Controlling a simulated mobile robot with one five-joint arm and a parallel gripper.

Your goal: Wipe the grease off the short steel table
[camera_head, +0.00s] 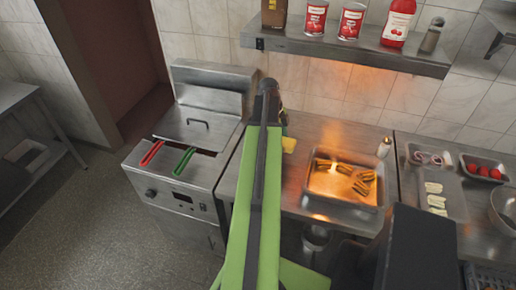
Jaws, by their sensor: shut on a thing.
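The short steel table (315,132) stands in the middle, between the fryer and the counter at right. My gripper (286,132) is over its left back part, mostly hidden behind my green arm. I cannot tell whether the pad touches the steel. Warm orange light glares on the table, and no grease patch can be made out.
A steel tray (345,208) of browned food sits on the table's front right. A small pale bottle (384,147) stands at the back right. The fryer (190,135) adjoins on the left. A shelf (345,48) with cans and bottles overhangs the back.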

